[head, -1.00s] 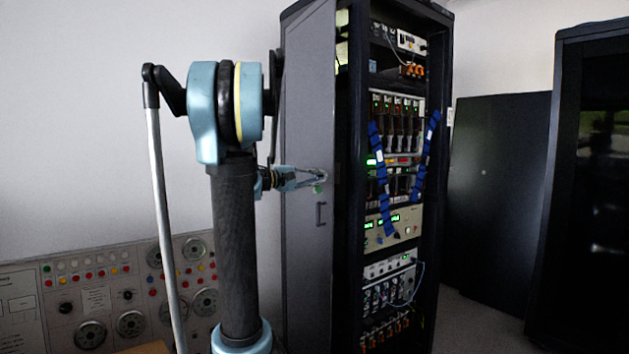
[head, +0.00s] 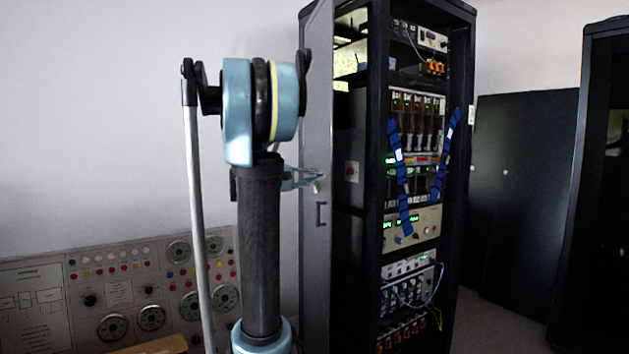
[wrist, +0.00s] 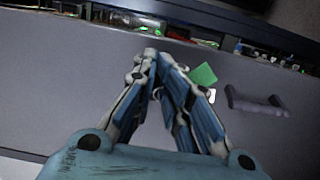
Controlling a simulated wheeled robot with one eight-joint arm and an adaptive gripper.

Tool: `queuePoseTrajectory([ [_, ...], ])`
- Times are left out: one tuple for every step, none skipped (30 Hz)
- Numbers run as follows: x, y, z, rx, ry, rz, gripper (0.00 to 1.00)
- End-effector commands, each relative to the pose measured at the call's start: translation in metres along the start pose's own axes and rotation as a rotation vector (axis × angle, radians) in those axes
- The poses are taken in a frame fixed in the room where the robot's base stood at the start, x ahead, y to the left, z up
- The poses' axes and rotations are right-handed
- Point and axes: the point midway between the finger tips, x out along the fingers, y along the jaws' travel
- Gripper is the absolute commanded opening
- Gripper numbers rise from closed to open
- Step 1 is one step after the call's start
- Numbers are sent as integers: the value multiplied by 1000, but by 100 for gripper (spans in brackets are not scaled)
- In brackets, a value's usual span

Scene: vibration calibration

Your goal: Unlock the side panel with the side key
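The side panel (head: 317,110) is a tall grey panel on the left of the rack, with a dark handle (head: 321,214). It fills most of the wrist view (wrist: 90,70), with the handle (wrist: 255,102) at right. My gripper (head: 321,176) is at the panel, just above the handle and partly behind my arm. In the wrist view my fingertips (wrist: 158,58) are drawn together. A small green piece (wrist: 203,75), seemingly the side key's tag, is at the right fingertip and also shows in the head view (head: 317,187). The key's shaft and the lock are hidden.
The black rack (head: 377,270) holds several instruments, with blue straps across its front. Its interior shows beside the panel, with a red switch (head: 352,170). A control board (head: 120,290) stands at lower left. Dark cabinets (head: 525,180) stand at right.

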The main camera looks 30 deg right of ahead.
Motion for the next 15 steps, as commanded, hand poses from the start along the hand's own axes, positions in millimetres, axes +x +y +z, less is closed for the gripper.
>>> queuePoseTrajectory([
  [0, -4, 7, 0, -12, -5, 28],
  [1, 5, 19, 13, -8, -6, 28],
  [1, 5, 19, 13, -8, -5, 28],
  [1, 5, 19, 13, -8, -5, 28],
  [0, 5, 19, 13, -8, -5, 28],
  [-1, 5, 20, 13, -8, -5, 28],
  [-2, 5, 20, 13, -8, -5, 28],
  [-4, 5, 20, 13, -7, -5, 28],
  [-6, 5, 20, 13, -7, -5, 28],
  [-8, 5, 19, 12, -7, -5, 28],
  [-10, 4, 19, 12, -7, -5, 28],
  [-12, 4, 19, 12, -7, -5, 28],
  [-14, 4, 20, 12, -6, -5, 28],
  [-15, 4, 20, 12, -7, -5, 28],
  [-18, 4, 20, 12, -7, -6, 28],
])
